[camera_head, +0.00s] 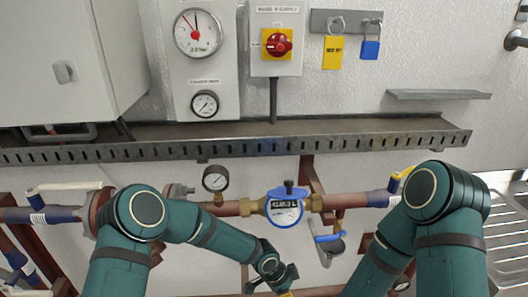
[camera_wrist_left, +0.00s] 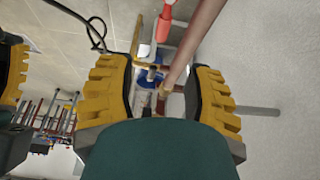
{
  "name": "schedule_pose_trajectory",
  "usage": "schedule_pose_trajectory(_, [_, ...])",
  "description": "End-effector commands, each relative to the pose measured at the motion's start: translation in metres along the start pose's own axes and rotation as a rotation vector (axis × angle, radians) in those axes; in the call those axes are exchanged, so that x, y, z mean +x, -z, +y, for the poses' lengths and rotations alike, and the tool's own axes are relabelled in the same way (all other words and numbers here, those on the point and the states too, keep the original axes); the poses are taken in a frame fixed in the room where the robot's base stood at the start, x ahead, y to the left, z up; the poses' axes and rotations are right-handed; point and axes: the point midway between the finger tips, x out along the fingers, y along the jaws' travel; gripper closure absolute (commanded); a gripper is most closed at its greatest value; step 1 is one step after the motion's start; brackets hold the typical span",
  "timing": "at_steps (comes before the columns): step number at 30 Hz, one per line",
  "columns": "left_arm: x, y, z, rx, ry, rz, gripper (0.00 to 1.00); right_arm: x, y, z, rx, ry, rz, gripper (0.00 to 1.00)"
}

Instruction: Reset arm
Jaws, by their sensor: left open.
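My left arm (camera_head: 215,228) comes in from the left in the head view, and only a bit of its gripper (camera_head: 286,294) shows at the bottom edge. In the left wrist view my left gripper (camera_wrist_left: 162,75) has its two yellow-padded fingers spread apart, with nothing clearly held between them. Pipework shows beyond the gap. My right arm (camera_head: 440,225) is bent at the right of the head view, its gripper hidden there. Yellow ridged finger parts (camera_wrist_left: 12,75) at the left edge of the wrist view appear to be my right gripper; its opening cannot be seen.
A brown pipe with a blue-ringed meter (camera_head: 284,212) and a small gauge (camera_head: 215,179) runs behind the arms. A slotted metal tray (camera_head: 345,146) juts out above it. A red rotary switch (camera_head: 277,43) and large gauge (camera_head: 198,33) are on the wall.

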Motion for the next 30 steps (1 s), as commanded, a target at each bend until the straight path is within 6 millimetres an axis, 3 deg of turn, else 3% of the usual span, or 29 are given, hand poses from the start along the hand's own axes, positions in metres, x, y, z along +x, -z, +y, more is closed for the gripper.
schedule_pose_trajectory(5, [-0.006, -0.034, 0.034, -0.269, -0.057, 0.043, 0.48, 0.0, 0.0, 0.0, 0.0, 0.0, 0.0, 1.0])
schedule_pose_trajectory(12, [-0.033, -0.116, 0.097, -1.006, -0.048, 0.091, 0.48, 0.0, 0.0, 0.0, 0.0, 0.0, 0.0, 1.0])
schedule_pose_trajectory(18, [-0.056, -0.175, 0.132, -1.467, 0.068, 0.074, 0.48, 0.0, 0.0, 0.0, 0.0, 0.0, 0.0, 1.0])
schedule_pose_trajectory(23, [-0.065, -0.195, 0.144, -1.61, 0.123, 0.063, 0.48, 0.0, 0.0, 0.0, 0.0, 0.0, 0.0, 1.0])
schedule_pose_trajectory(30, [-0.065, -0.196, 0.144, -1.622, 0.129, 0.063, 0.48, 0.0, 0.0, 0.0, 0.0, 0.0, 0.0, 1.0])
